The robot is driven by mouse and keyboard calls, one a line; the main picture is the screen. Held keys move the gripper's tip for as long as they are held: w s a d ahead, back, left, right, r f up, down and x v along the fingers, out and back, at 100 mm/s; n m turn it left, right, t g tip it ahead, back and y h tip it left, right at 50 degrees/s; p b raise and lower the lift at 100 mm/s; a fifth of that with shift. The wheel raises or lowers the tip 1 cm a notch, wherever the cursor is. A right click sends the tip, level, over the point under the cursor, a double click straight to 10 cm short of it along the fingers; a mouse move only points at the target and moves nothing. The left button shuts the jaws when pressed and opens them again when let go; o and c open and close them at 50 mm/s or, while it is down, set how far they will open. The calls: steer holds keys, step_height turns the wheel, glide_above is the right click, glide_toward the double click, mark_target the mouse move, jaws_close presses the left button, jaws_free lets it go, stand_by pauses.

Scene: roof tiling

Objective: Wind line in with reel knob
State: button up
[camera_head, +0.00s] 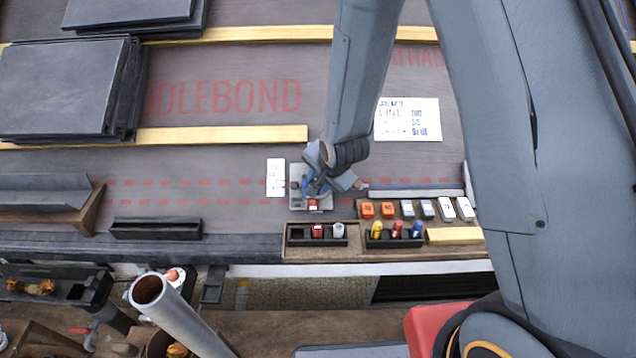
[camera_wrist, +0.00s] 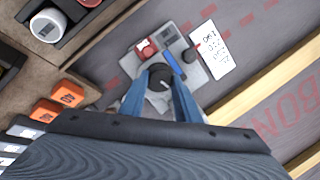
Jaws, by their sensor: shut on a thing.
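The line reel is a small grey device (camera_wrist: 207,68) on the roof underlay, with a red part (camera_wrist: 146,48), a blue strip (camera_wrist: 174,64) and dark round parts on its plate. In the head view the reel's grey plate (camera_head: 296,172) is partly hidden under my wrist. My gripper (camera_wrist: 160,85) points down at it, its two blue fingers shut on the dark round reel knob (camera_wrist: 159,72). In the head view my gripper (camera_head: 314,187) sits over the plate, and the knob cannot be made out there.
A white label card (camera_head: 275,177) lies left of the reel, and a printed sheet (camera_head: 408,119) lies behind it. Slate stacks (camera_head: 62,88) and battens (camera_head: 225,134) lie left.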

steer(key=shift+m, duration=1.1)
steer(key=shift+p, duration=0.3)
steer(key=o, duration=1)
steer(key=shift+s, duration=0.1)
steer(key=v, duration=0.7)
steer(key=shift+s+d+r+p, duration=0.2)
steer(key=shift+s+p, duration=0.1)
steer(key=shift+p, duration=0.1)
